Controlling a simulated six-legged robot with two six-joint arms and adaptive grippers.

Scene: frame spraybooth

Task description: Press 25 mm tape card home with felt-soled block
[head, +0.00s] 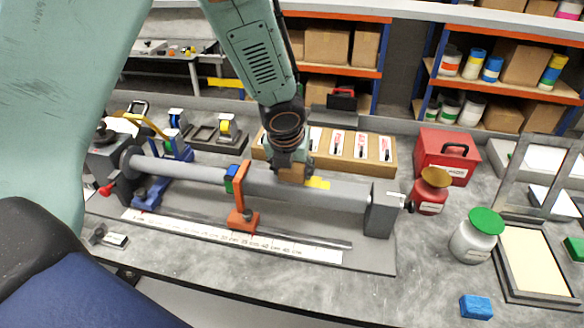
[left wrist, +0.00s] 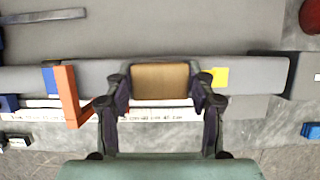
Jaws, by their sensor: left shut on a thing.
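My left gripper (head: 290,168) comes down over the grey tube (head: 200,173) and is shut on a tan block (head: 292,176). In the left wrist view the block (left wrist: 160,83) sits between the two fingers (left wrist: 160,92), over the tube (left wrist: 255,73). The block's underside is hidden, so I cannot tell whether it touches the tube. A yellow piece (head: 318,183) lies on the tube just right of the block; it also shows in the left wrist view (left wrist: 220,77). White cards with red print (head: 361,146) stand in a wooden rack (head: 378,168) behind. My right gripper is not in view.
An orange arm (head: 240,185) and a blue band (head: 231,172) stand at the tube, left of my gripper. A ruler strip (head: 280,244) lies in front.

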